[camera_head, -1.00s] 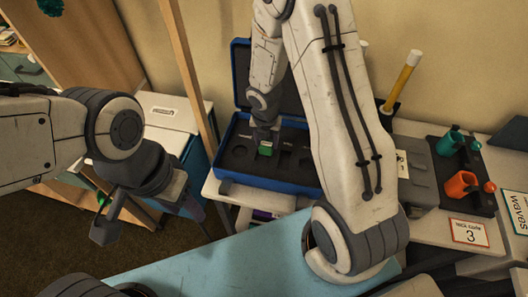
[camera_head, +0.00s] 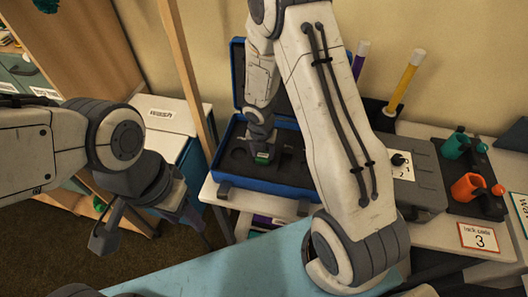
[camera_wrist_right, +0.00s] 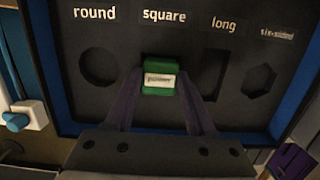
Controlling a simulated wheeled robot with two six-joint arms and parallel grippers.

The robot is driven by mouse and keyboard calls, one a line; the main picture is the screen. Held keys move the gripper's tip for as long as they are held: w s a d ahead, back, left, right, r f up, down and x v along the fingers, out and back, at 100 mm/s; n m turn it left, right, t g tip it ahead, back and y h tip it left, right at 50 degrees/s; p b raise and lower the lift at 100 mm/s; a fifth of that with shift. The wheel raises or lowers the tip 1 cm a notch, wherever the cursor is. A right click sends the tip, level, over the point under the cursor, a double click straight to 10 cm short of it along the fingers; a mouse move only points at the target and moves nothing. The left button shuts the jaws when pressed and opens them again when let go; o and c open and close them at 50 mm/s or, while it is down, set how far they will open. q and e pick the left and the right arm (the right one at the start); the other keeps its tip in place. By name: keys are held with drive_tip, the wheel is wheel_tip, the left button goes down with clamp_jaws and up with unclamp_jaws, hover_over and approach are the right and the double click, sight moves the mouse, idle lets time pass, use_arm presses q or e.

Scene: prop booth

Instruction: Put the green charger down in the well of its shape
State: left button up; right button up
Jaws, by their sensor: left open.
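The green charger (camera_wrist_right: 159,75), with a white label, is between the fingertips of my right gripper (camera_wrist_right: 160,82), which looks shut on it. It is at the well labelled "square" in the dark insert (camera_wrist_right: 118,110) of the blue case. Its body covers most of that well, and I cannot tell how deep it sits. In the head view the charger (camera_head: 262,156) shows small and green under my right gripper (camera_head: 262,150), low in the open case (camera_head: 270,186). My left gripper (camera_head: 150,222) is open and empty, left of the case above the floor.
The round (camera_wrist_right: 98,66), long (camera_wrist_right: 213,75) and six-sided (camera_wrist_right: 259,79) wells look empty. A wooden post (camera_head: 188,75) stands left of the case. To the right are a grey box (camera_head: 424,180) and a black rack with green and orange items (camera_head: 466,187).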

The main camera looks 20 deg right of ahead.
sight(262, 159)
drive_tip(key=o, duration=0.3)
drive_tip(key=shift+o, duration=0.2)
drive_tip(key=shift+r, duration=0.15)
drive_tip(key=shift+r+p, duration=0.4)
drive_tip(key=shift+p, duration=0.1)
drive_tip(key=s+a+r+m+p, duration=0.3)
drive_tip(key=r, duration=0.6)
drive_tip(key=s+a+r+m+p, duration=0.2)
drive_tip(key=s+a+r+m, duration=0.15)
drive_tip(key=r, duration=0.55)
drive_tip(key=s+a+r+m+y, duration=0.1)
drive_tip(key=s+a+r+m, duration=0.2)
drive_tip(key=s+m, duration=0.4)
drive_tip(key=s+a+r+m+g+y, duration=0.1)
drive_tip(key=s+a+r+m, duration=0.3)
drive_tip(key=s+r+m, duration=0.2)
drive_tip(key=s+m, duration=0.2)
drive_tip(key=s, duration=0.2)
drive_tip(key=shift+s+a+r, duration=0.15)
